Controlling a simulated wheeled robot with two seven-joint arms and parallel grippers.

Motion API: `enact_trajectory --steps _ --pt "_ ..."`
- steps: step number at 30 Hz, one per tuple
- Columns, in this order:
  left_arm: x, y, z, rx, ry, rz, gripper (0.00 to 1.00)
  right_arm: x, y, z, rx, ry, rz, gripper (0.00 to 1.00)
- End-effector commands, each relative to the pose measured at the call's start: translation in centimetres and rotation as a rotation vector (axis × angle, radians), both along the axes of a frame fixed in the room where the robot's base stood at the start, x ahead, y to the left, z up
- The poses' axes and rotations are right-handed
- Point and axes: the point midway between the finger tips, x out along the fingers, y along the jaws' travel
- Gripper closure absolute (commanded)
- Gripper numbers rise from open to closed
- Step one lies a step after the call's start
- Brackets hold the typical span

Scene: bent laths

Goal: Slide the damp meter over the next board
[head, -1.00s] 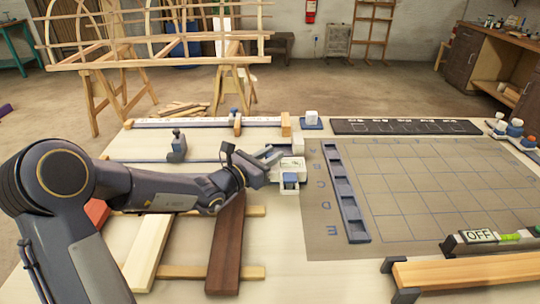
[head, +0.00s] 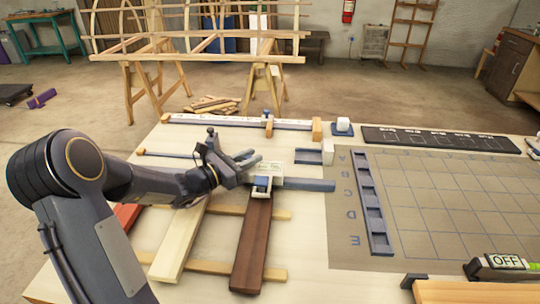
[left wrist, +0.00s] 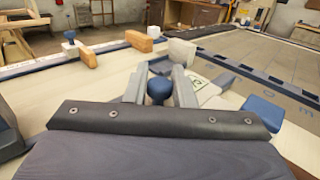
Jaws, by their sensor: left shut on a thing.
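The damp meter (head: 264,182), a small white body with a blue part on top, is at the far end of the dark brown board (head: 252,245). I cannot tell whether it touches the wood. My left gripper (head: 250,166) reaches in from the left. In the left wrist view its fingers (left wrist: 158,88) are closed around a blue knob, and the pale casing with a small green display shows just right of them. A pale board (head: 182,240) and a red board (head: 128,215) lie left of the brown one. My right gripper is out of view.
The boards lie across wooden battens (head: 213,268). A blue-grey bar (head: 308,185) extends right beside the meter. A white-and-blue holder (head: 314,153) stands behind it.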

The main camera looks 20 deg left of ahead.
Motion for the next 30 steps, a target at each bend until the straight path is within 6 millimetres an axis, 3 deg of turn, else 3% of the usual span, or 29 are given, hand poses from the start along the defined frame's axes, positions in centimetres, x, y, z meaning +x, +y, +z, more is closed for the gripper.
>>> enact_trajectory --steps 10,11,15,24,30 --pt "-0.1 0.3 0.1 0.0 -0.002 -0.001 1.0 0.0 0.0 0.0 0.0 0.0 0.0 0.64" --pt "-0.1 0.3 0.1 0.0 -0.002 -0.001 0.73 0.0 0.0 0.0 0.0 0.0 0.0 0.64" --pt "-0.1 0.3 0.1 0.0 -0.001 -0.001 0.57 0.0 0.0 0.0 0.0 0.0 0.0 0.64" --pt "-0.3 0.4 0.0 0.0 0.0 -0.001 0.57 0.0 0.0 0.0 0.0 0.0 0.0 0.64" --pt "-2.8 1.9 0.0 0.002 0.0 0.003 0.57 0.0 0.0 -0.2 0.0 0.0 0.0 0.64"
